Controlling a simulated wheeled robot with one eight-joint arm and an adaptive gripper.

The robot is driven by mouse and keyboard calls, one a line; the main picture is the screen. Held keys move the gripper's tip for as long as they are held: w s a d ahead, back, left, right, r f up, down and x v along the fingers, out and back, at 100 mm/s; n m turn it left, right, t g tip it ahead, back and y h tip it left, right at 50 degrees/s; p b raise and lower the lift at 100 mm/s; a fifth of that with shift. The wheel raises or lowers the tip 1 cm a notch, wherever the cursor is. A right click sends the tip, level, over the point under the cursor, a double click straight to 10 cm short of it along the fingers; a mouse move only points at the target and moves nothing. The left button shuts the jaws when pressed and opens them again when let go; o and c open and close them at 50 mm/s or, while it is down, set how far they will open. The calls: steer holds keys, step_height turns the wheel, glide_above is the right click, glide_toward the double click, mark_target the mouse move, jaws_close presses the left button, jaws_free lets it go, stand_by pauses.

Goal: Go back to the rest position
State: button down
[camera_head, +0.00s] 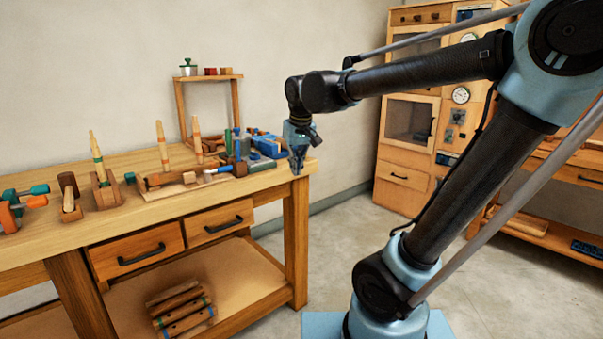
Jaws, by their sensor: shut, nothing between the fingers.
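My gripper (297,160) hangs pointing down at the right end of the wooden workbench (250,192), in front of the bench's right corner. It is shut, and nothing shows between its fingers. My arm reaches in from the right, with its forearm roughly level above the bench height. From this one view I cannot tell exactly how far the fingertips are from the bench edge.
The bench top holds several wooden blocks with upright sticks (97,160), clamps (25,199) and a blue tool (268,146). A small shelf (207,77) stands at its back. A tall cabinet (403,150) is behind my arm. Open floor (320,240) lies right of the bench.

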steer(key=s+d+f+m, duration=0.2)
steer(key=s+d+f, duration=0.6)
steer(key=d, duration=0.3)
steer(key=s+d+f+m+g+h, duration=0.1)
steer(key=s+d+f+m, duration=0.1)
steer(key=s+d+f, duration=0.7)
steer(key=shift+s+d+f, duration=0.2)
steer(key=shift+d+f, duration=0.65)
steer(key=shift+d, duration=0.1)
